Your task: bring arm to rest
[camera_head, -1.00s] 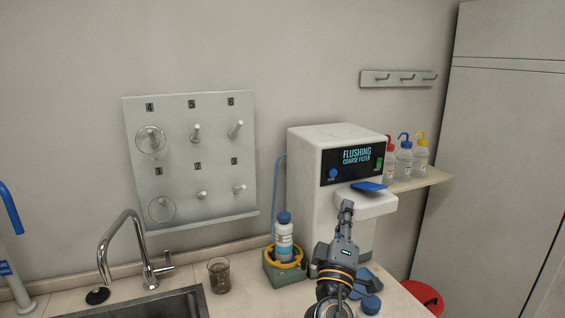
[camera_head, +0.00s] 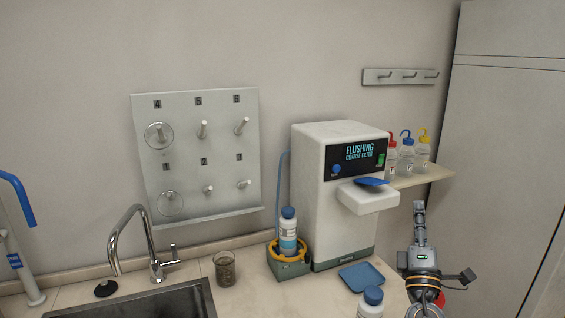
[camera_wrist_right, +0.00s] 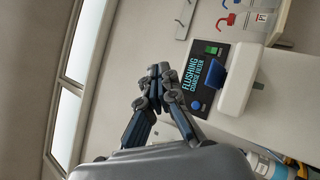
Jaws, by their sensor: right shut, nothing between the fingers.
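My right gripper (camera_head: 419,210) points upward to the right of the spectrometer, in front of the cabinet and clear of the counter. In the right wrist view its fingers (camera_wrist_right: 157,72) are closed together with nothing between them. The white spectrometer (camera_head: 310,200) stands on the counter, its screen (camera_head: 357,155) reading "FLUSHING COARSE FILTER". The screen also shows in the right wrist view (camera_wrist_right: 203,82), behind the fingers. A blue piece (camera_head: 371,182) sits on the machine's protruding white part. My left gripper is in neither view.
A bottle (camera_head: 288,232) stands in a green holder (camera_head: 290,268) left of the machine. A blue tray (camera_head: 361,277) and a blue-capped bottle (camera_head: 371,302) are at the counter's front. A beaker (camera_head: 225,268), sink (camera_head: 150,303) and faucet (camera_head: 128,225) are left. Wash bottles (camera_head: 406,157) stand on a shelf (camera_head: 425,177).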

